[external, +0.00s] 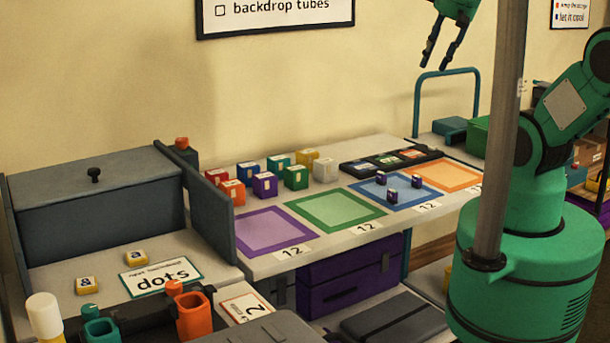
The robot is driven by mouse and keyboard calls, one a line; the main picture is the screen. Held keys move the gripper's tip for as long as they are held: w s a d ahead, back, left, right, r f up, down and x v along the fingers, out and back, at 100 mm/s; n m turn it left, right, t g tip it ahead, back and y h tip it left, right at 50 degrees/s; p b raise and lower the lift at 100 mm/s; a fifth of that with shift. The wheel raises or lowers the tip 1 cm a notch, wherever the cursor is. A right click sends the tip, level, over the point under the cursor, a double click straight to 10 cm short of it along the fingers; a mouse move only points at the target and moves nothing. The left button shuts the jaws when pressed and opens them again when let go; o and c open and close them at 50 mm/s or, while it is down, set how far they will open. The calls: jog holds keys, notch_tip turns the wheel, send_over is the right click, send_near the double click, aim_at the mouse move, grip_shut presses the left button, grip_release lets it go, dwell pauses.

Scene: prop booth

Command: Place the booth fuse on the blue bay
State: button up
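The blue bay (368,203) is a blue-framed square on the white counter, between the green and orange squares. Three small dark purple blocks with pale marks sit on it: one at the back (380,178), one at the front (392,194) and one at the right (417,182). I cannot tell which thing is the booth fuse; no readable label names it. My gripper (437,63) is high above the counter at the top of the external view, pointing down. Its two dark fingers are apart with nothing between them.
Several coloured cubes (265,184) stand behind the purple square (273,232) and green square (335,210). A black tray (366,167) lies behind the blue bay. A grey post (503,130) rises in front of my arm. A grey divider (211,218) bounds the counter's left.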

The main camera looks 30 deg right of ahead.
jog(key=shift+s+r+m+t, duration=0.3)
jog(key=shift+s+r+m, duration=0.5)
